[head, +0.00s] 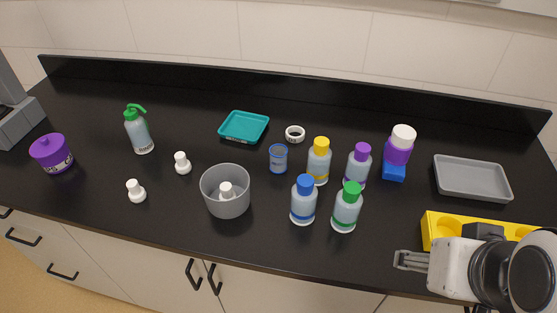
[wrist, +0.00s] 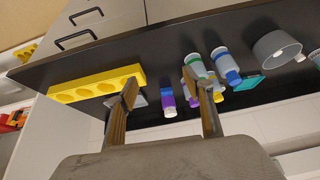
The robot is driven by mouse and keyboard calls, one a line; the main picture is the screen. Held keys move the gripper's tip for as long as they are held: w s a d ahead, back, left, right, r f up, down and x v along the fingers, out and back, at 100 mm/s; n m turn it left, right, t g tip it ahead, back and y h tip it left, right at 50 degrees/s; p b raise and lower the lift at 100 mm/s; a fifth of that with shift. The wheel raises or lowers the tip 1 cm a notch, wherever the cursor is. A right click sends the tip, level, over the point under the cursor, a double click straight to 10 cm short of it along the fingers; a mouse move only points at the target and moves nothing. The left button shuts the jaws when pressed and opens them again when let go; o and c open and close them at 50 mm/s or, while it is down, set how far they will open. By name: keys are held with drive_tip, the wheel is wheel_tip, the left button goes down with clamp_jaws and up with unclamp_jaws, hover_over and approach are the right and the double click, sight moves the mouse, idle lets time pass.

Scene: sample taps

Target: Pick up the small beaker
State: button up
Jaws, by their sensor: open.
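The small beaker (head: 278,158) is a small cup with blue on it, standing upright on the black counter in the middle of the head view. It stands left of the yellow-capped bottle (head: 319,162) and below a white ring (head: 295,134). I cannot make it out in the wrist view. My gripper (head: 402,261) is at the lower right of the head view, near the counter's front edge and well away from the beaker. In the wrist view my gripper (wrist: 160,86) has its two fingers spread apart with nothing held between them.
Several bottles stand right of the beaker, including a blue-capped one (head: 304,201) and a green-capped one (head: 347,208). A grey pot (head: 225,204) stands lower left, a teal tray (head: 258,118) upper left. A yellow rack (head: 432,230) and grey tray (head: 475,194) are at right.

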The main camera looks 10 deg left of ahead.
drive_tip(key=w+a+r+m+t+y, duration=0.1)
drive_tip(key=w+a+r+m+t, duration=0.3)
drive_tip(key=w+a+m, duration=0.6)
drive_tip(key=w+a+r+m+t+y, duration=0.15)
drive_tip(key=w+a+r+m, duration=0.45)
drive_tip(key=w, duration=0.8)
drive_tip(key=w+a+r+m+t+y, duration=0.1)
drive_tip(key=w+a+r+m+t, duration=0.3)
drive_tip(key=w+a, duration=0.65)
drive_tip(key=w+a+f+m+h, duration=0.2)
drive_tip(key=w+a+f+m, duration=0.15)
drive_tip(key=m, duration=0.35)
drive_tip(key=m+g+h, duration=0.5)
drive_tip(key=m+h, duration=0.5)
drive_tip(key=m, duration=0.7)
approach(278, 160)
drive_tip(key=w, duration=0.2)
drive_tip(key=shift+w+d, duration=0.25)
drive_tip(key=shift+d, duration=0.1)
